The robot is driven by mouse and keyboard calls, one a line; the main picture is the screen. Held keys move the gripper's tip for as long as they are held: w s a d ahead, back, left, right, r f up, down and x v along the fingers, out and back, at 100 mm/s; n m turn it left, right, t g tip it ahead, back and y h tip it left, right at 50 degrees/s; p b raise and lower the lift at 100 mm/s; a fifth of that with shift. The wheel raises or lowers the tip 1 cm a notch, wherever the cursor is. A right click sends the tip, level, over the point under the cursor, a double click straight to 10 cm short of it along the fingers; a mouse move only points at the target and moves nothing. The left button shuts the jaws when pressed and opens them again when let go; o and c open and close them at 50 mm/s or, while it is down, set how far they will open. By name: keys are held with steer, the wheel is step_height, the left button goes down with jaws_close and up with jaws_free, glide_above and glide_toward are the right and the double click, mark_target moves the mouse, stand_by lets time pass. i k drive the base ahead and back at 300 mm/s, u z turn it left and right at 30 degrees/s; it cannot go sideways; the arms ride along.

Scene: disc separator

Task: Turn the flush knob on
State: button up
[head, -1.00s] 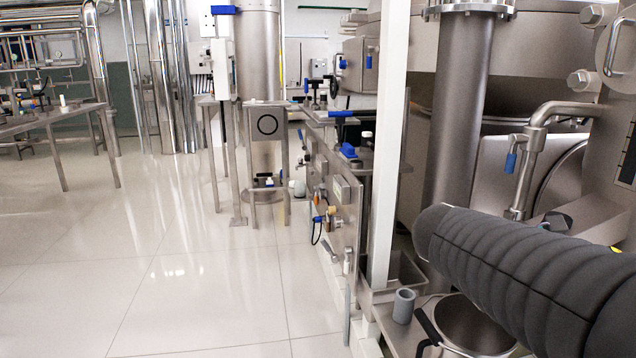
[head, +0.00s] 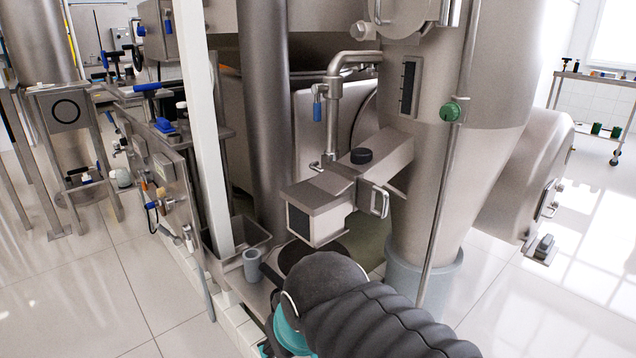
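No label marks the flush knob, so I cannot tell which knob it is. A green round knob (head: 450,111) sits on a thin upright pipe in front of the steel cone-shaped vessel at right of centre. A black round knob (head: 361,156) sits on top of the steel arm-like duct left of that vessel. My arm, in a dark ribbed sleeve, fills the bottom middle, below and apart from both knobs. My gripper is not in view.
A steel box-ended duct (head: 318,208) juts out in front of the vessel (head: 440,170). A white post (head: 206,130) and a valve panel (head: 165,185) stand at left. Shiny floor is clear at lower left and far right. A trolley (head: 600,105) stands at the far right.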

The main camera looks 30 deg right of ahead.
mark_target(450, 111)
steer(key=z, duration=1.45)
steer(key=k, duration=0.25)
steer(key=u, duration=0.25)
